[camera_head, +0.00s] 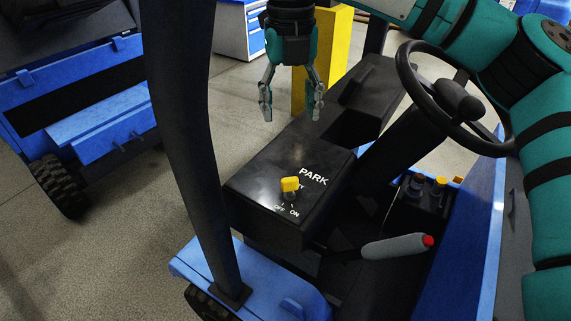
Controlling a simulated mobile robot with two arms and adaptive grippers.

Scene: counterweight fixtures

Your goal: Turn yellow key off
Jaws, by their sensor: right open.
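The yellow key (290,184) sits in a switch on top of a black console (262,180) marked PARK, with OFF and ON labels at its front edge. The key stands upright in its switch; which mark it points at is hard to tell. My right gripper (290,105) hangs with its fingers downward, open and empty. In the picture it is above the key and apart from it. My left gripper is out of view.
A black steering wheel (412,92) stands right of the console. A grey lever with a red tip (397,246) lies in front of it. A dark post (187,130) rises at the left. A yellow post (332,55) stands behind my gripper.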

